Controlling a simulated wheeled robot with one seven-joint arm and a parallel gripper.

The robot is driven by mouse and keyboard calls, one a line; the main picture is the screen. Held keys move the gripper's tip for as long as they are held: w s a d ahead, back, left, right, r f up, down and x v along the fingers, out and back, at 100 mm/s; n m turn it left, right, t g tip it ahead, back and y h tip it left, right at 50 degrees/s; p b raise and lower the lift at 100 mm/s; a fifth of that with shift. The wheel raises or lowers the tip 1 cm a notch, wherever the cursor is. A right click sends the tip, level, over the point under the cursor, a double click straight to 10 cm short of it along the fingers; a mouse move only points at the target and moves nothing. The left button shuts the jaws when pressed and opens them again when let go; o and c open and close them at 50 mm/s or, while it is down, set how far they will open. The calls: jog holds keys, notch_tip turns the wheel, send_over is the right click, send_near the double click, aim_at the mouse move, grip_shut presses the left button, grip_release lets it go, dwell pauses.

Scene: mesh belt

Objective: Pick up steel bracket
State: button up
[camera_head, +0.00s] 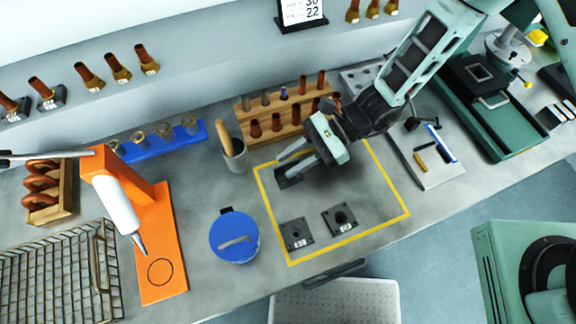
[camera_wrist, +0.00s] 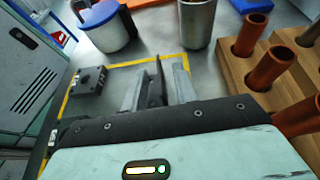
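The steel bracket (camera_head: 288,179) is a dark grey piece at the upper left inside the yellow-taped rectangle, partly covered by my gripper. In the wrist view, a dark upright plate of the bracket (camera_wrist: 157,85) shows between my two grey fingers. My gripper (camera_head: 287,160) reaches down over it from the upper right. In the wrist view, my gripper (camera_wrist: 157,82) has its fingers apart, one on each side of the plate, with no clear contact. The bracket's lower part is hidden behind the fingers.
Two dark square blocks with round holes, one left (camera_head: 297,235) and one right (camera_head: 339,219), lie inside the yellow tape (camera_head: 350,238).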

jog(key=shift+x, duration=0.9)
jog(key=shift+c, duration=0.3)
grip_shut()
jog(key=shift+r, duration=0.1)
